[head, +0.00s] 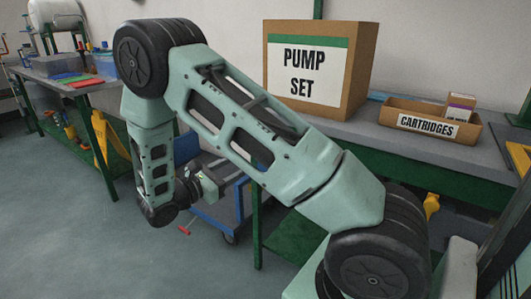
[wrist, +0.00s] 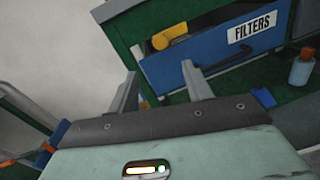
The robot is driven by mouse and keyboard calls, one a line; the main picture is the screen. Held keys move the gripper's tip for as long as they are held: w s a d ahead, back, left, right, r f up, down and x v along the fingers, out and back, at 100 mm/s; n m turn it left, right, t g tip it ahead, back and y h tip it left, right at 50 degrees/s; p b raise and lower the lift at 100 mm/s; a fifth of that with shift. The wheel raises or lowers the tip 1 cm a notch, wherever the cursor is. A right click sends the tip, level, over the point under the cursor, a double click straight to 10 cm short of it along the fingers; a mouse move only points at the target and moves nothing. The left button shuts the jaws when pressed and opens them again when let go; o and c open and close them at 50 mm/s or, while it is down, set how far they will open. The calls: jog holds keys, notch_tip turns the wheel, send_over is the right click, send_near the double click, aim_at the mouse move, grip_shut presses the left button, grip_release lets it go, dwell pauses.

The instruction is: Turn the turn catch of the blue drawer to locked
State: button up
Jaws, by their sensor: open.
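The blue drawer (wrist: 215,55), with a white "FILTERS" label, fills the upper part of the wrist view, tilted in the picture. A yellow item (wrist: 170,36) shows above its front's upper edge. My gripper (wrist: 160,69) is open, its two grey fingers apart with nothing between them. The right finger overlaps the drawer front in the picture; whether it touches cannot be told. I cannot make out the turn catch; a finger may hide it. In the head view my arm covers much of the middle, and the blue drawer cannot be made out.
A green bench (head: 415,165) carries a "PUMP SET" box (head: 350,75) and a "CARTRIDGES" tray (head: 465,133). A blue cart (head: 232,210) stands beyond my arm.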

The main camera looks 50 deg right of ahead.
jog(key=d, duration=0.5)
jog(key=d+b, duration=0.1)
jog(key=d, duration=0.4)
jog(key=s+d, duration=0.1)
jog(key=d, duration=0.4)
jog(key=shift+s, duration=0.1)
jog(key=shift+b, duration=0.3)
grip_shut()
